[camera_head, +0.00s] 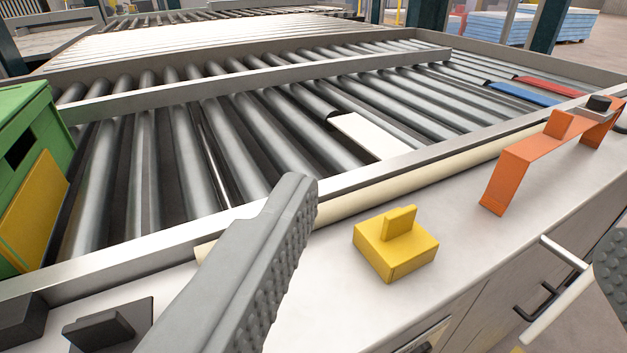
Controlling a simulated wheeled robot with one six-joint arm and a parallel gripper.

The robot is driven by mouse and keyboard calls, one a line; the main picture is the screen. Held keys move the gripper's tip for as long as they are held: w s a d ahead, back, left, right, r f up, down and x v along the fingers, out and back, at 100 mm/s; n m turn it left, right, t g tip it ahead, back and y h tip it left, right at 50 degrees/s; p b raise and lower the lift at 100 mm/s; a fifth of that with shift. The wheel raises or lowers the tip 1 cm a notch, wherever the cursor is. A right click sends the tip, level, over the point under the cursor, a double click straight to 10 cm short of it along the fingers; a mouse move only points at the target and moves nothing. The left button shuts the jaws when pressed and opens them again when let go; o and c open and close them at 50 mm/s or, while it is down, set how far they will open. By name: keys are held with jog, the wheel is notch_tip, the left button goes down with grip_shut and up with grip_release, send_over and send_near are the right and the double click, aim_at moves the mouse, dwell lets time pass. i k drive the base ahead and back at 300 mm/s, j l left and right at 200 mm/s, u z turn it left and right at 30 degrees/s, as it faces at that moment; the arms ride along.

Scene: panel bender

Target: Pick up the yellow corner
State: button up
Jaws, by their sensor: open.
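The yellow corner (396,252) is a small yellow block with an upright tab on top. It sits on the white cabinet top in front of the roller bed. My gripper (458,222) is open: one grey ribbed finger rises large on the left, and part of the other shows at the right edge. The yellow corner appears between the two fingers in the picture, with nothing held. The height gap between fingers and block is hard to tell.
An orange bracket (523,167) stands on the cabinet top (350,300) to the right. Dark grey parts (105,331) lie at lower left, below a green box (32,140). The roller bed (250,140) has a raised metal rim. A handle (545,300) juts from the cabinet front.

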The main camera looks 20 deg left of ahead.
aim_at(394, 245)
jog(key=u, duration=1.95)
jog(key=z, duration=1.95)
jog(key=k+l+u, duration=0.25)
jog(key=k+l, duration=0.1)
jog(key=k, duration=0.05)
